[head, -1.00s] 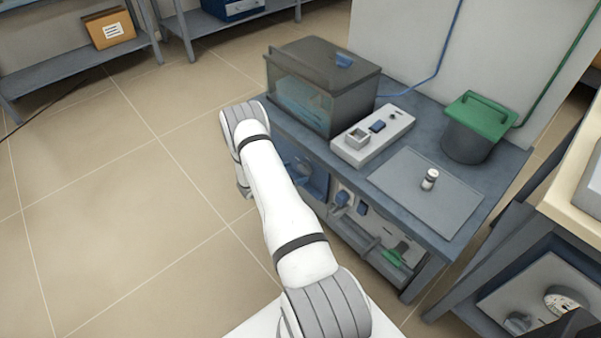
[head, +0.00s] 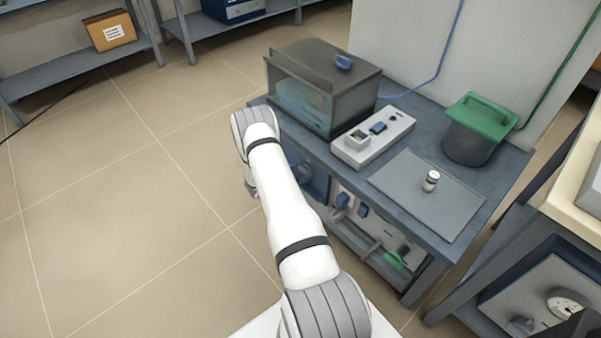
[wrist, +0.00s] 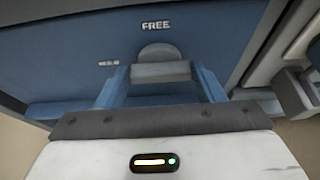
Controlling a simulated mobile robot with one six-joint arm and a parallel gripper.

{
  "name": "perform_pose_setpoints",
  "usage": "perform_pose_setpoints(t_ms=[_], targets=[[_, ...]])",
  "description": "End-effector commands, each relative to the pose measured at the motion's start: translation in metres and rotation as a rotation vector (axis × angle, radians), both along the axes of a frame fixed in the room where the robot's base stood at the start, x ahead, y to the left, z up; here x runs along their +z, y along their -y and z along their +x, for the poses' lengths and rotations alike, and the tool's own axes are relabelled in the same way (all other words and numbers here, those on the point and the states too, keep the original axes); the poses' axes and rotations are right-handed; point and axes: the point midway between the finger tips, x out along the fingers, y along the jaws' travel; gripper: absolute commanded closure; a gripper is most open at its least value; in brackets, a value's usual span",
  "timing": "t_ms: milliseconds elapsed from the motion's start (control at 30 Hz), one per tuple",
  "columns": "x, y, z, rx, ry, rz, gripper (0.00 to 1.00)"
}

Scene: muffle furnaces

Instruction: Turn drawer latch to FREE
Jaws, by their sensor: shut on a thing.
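The drawer latch (wrist: 160,71) is a grey handle with a rounded piece behind it, on a blue drawer front (wrist: 60,55) in the wrist view. The word FREE (wrist: 156,25) stands straight above it. A smaller label (wrist: 109,63), which seems to read HELD, is to its left. My gripper (wrist: 161,78) is shut on the latch, with a blue finger on each side. The latch bar lies level in this view; which label it is set to is not clear. In the head view the drawer front (head: 318,182) shows partly beside my arm, which hides the gripper.
The drawer front is under a blue-grey bench (head: 405,210). On the bench stand a glass-sided tank (head: 300,95), a white switch box (head: 375,137), a green-lidded pot (head: 472,140) and a small vial (head: 431,181) on a grey mat (head: 405,185). The floor to the left is clear.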

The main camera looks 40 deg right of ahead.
Motion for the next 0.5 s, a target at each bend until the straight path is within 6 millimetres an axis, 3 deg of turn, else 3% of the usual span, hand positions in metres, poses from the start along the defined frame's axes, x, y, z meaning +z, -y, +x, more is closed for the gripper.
perform_pose_setpoints(t_ms=[100,500], targets=[[0.0001,0.0,0.0003,0.001,0.0,0.0,0.61],[-0.0006,0.0008,-0.0013,0.0,0.083,0.005,0.61]])
